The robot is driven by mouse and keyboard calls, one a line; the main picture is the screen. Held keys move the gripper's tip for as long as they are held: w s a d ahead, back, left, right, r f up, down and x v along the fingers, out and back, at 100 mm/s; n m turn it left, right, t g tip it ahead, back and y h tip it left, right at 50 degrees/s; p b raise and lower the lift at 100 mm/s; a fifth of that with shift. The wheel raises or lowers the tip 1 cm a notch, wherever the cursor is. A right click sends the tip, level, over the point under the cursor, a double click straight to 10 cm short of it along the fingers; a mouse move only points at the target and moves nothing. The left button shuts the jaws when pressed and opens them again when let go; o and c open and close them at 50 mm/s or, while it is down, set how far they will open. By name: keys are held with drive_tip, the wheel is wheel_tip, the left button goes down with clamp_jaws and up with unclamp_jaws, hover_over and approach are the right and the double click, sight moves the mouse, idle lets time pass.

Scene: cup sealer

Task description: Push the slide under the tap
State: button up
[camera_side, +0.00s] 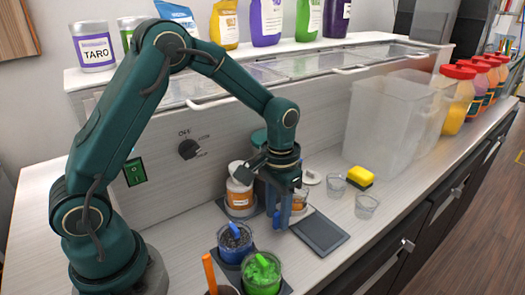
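My gripper (279,210) points straight down, low over the counter, with its blue fingertips near the surface. The fingers look close together, and I cannot tell whether they are open or shut. A flat dark plate (322,233), which may be the slide, lies on the counter just right of the fingers. A small cup with orange contents (301,199) stands right behind the fingers and is partly hidden by them. I cannot tell whether the fingers touch the plate or the cup. The tap is not clearly visible; my wrist covers the area behind.
An orange-labelled tub (240,194) stands left of my gripper. A blue-filled cup (235,240) and a green-filled cup (262,273) stand in front. Clear cups (366,206), a yellow sponge (360,176) and a clear bin (390,125) are to the right.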

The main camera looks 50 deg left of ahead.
drive_tip(key=shift+d+r, duration=0.1)
drive_tip(key=shift+r, duration=2.45)
drive_tip(key=shift+r, duration=0.25)
drive_tip(key=s+r+t, duration=0.4)
drive_tip(key=s+r, duration=0.1)
drive_tip(key=r, duration=0.5)
drive_tip(key=s+f+t, duration=0.1)
drive_tip(key=s+f, duration=0.1)
drive_tip(key=s, duration=0.7)
drive_tip(key=shift+s+t, duration=0.2)
drive_tip(key=shift+t, duration=0.1)
